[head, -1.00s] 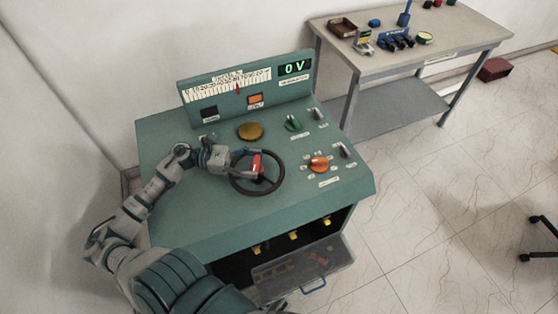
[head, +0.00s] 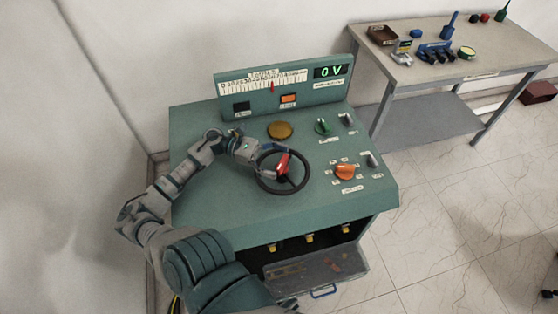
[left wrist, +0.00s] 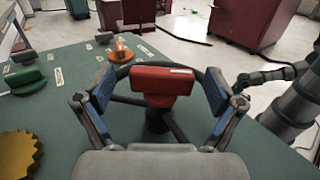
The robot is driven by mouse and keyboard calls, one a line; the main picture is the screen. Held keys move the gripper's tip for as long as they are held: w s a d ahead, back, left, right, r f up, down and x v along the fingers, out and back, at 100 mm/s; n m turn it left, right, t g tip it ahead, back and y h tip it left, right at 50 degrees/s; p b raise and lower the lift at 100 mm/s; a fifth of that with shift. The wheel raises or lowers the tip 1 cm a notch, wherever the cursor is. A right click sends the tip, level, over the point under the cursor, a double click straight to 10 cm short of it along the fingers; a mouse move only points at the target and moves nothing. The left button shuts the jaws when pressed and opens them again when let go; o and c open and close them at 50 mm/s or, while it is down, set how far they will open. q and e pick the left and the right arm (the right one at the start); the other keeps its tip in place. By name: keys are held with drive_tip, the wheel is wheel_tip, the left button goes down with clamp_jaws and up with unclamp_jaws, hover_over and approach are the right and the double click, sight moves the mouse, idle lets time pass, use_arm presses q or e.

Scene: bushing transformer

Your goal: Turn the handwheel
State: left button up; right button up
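The black handwheel (head: 306,178) lies on the green console's top. It bears a red block-like grip (head: 283,163), which also shows in the left wrist view (left wrist: 161,84). My left gripper (head: 276,158) reaches over the wheel from the upper left. In the left wrist view its two blue-padded fingers (left wrist: 157,92) stand on either side of the red grip, with gaps on both sides, so it is open around the grip. Part of the wheel's rim is hidden behind the gripper. Grey arm links, likely my right arm, show at the right of the wrist view; no gripper fingers there are clear.
The console (head: 215,125) carries a display (head: 331,71) reading 0 V, a green knob (head: 323,126), an orange knob (head: 345,171) and a round yellow piece (head: 280,130). A table (head: 430,76) with tools stands behind right. Open floor lies to the right.

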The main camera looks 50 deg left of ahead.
use_arm(q)
drive_tip(key=shift+a, duration=0.1)
drive_tip(key=shift+v, duration=3.85)
drive_tip(key=shift+f, duration=0.15)
